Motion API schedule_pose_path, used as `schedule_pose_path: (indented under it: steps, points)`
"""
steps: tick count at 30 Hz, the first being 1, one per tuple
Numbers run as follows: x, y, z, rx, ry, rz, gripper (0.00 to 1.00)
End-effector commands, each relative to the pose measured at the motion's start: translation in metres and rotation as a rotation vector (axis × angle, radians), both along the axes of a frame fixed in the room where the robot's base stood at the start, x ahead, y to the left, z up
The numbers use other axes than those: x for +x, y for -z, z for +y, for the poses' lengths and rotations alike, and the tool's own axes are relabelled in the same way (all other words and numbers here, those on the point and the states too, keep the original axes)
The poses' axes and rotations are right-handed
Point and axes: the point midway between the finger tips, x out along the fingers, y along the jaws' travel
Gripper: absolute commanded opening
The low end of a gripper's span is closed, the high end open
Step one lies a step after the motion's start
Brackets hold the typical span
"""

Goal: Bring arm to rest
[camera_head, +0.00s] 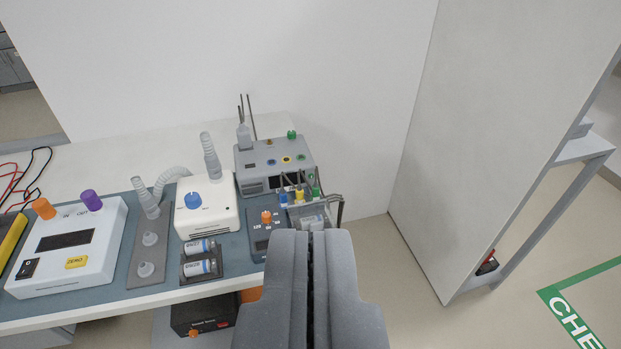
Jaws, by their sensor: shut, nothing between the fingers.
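My gripper (311,240) is at the bottom middle of the head camera view, its two grey fingers shut together with nothing between them. It points away from the camera, past the right end of the bench (90,160). In the picture it covers part of a small grey device (262,240) with an orange knob and the lower part of a rack (318,212) with coloured plugs. I cannot tell how far the fingers are from these things.
On the bench stand a white device (72,250) with orange and purple knobs, a white box (205,212) with a blue knob, two cylinders (200,258) and a grey device (275,162). A tall white panel (490,140) stands right. Floor shows between bench and panel.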

Motion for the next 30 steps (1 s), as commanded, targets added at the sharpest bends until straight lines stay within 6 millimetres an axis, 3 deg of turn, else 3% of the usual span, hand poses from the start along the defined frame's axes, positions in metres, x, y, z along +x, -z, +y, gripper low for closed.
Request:
schedule_pose_path:
  steps: [8, 24, 30]
  points:
    - [0.0, -0.016, 0.0, 0.0, 0.0, 0.0, 0.0]
    - [0.0, -0.137, 0.0, 0.0, 0.0, 0.0, 0.0]
    - [0.0, -0.16, 0.0, 0.0, 0.0, 0.0, 0.0]
